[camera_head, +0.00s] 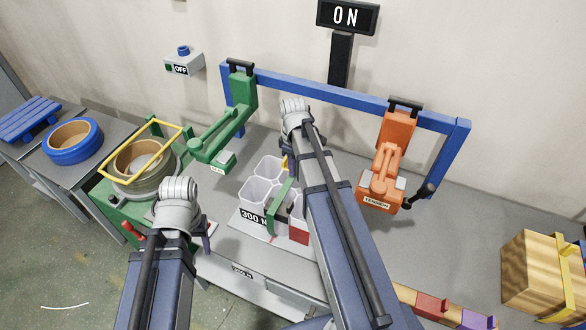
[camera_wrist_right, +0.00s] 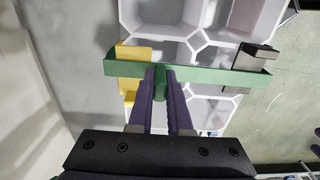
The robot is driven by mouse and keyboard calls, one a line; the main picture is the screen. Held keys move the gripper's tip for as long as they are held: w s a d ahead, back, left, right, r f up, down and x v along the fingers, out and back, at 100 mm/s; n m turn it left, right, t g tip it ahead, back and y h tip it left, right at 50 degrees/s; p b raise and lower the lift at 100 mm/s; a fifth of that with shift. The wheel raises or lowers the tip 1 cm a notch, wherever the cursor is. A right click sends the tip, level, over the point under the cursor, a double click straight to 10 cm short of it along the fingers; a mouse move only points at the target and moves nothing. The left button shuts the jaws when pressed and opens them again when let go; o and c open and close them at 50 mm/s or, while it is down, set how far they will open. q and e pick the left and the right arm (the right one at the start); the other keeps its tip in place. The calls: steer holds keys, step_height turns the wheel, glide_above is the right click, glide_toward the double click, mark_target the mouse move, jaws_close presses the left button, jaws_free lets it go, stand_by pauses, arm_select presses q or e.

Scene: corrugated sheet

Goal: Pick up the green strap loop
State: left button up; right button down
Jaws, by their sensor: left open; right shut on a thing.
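The green strap loop (camera_wrist_right: 210,74) shows in the right wrist view as a long green band seen edge-on. My right gripper (camera_wrist_right: 160,74) is shut on a green part at its middle, with a purple finger on each side. In the head view the green strap (camera_head: 281,203) is above or against the white honeycomb bin (camera_head: 248,196); the gap cannot be told. There my right arm hides its gripper. My left gripper (camera_head: 207,238) is mostly hidden behind its own arm, with a purple finger showing near the green stand; it is open.
A blue frame (camera_head: 320,91) carries a green tool (camera_head: 221,133) and an orange tool (camera_head: 385,172). A wooden crate (camera_head: 540,270) stands at right. Bench surface is clear between the orange tool and the crate.

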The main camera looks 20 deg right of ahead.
arm_select(q)
step_height(320, 180, up, 18)
steer(key=p, duration=1.7)
steer(key=shift+f, duration=0.2)
arm_select(e)
step_height(320, 180, up, 18)
steer(key=shift+f, duration=0.2)
arm_select(q)
steer(key=shift+s, duration=0.1)
arm_select(e)
steer(key=shift+s, duration=0.1)
